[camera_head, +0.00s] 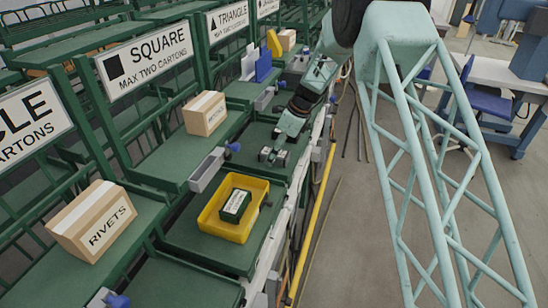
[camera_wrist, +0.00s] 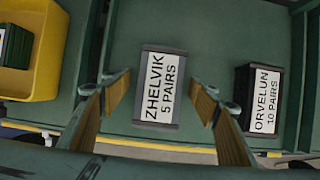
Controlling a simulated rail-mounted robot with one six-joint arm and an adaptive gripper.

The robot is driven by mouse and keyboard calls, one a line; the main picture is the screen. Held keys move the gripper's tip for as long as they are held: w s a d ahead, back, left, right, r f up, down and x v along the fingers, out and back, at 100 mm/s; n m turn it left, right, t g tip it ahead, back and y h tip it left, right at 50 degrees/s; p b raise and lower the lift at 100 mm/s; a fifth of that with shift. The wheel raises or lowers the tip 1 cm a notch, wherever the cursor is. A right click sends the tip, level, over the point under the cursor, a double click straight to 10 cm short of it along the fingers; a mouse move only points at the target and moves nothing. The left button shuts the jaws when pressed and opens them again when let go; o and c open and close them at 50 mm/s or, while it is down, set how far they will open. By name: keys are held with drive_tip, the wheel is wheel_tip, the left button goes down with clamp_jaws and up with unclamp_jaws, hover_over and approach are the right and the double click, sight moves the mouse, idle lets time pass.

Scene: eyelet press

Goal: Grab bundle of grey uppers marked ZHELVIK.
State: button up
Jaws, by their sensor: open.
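The bundle marked ZHELVIK 5 PAIRS (camera_wrist: 141,88) lies on the green shelf in the wrist view, grey with a white label. My gripper (camera_wrist: 161,100) is open, with one finger on each side of the bundle. I cannot tell whether the fingertips are down at its height; no contact shows. In the head view my gripper (camera_head: 275,156) is low over the shelf beyond the yellow bin, and the bundle's label cannot be read there.
A black bundle marked ORVELUN 10 PAIRS (camera_wrist: 240,101) lies to the right in the wrist view. A yellow bin (camera_head: 208,215) holding a green labelled block (camera_head: 235,206) stands nearer on the shelf. A RIVETS carton (camera_head: 84,236) and another carton (camera_head: 204,113) stand on shelves left.

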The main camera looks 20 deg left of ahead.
drive_tip(key=shift+c, duration=0.5)
drive_tip(key=c, duration=1)
drive_tip(key=shift+d+r, duration=0.1)
drive_tip(key=shift+r, duration=0.1)
drive_tip(key=shift+d+r+p, duration=0.1)
drive_tip(key=shift+r+p, duration=0.2)
drive_tip(key=shift+r, duration=0.2)
wheel_tip(320, 180, up, 5)
drive_tip(key=shift+r+p, duration=0.15)
drive_tip(key=shift+p, duration=0.5)
drive_tip(key=shift+d+r, duration=0.25)
drive_tip(key=shift+d, duration=0.05)
drive_tip(key=d+p, duration=0.1)
drive_tip(key=d, duration=1.8)
drive_tip(key=shift+w+p, duration=0.2)
drive_tip(key=shift+p, duration=0.1)
drive_tip(key=shift+f, duration=0.1)
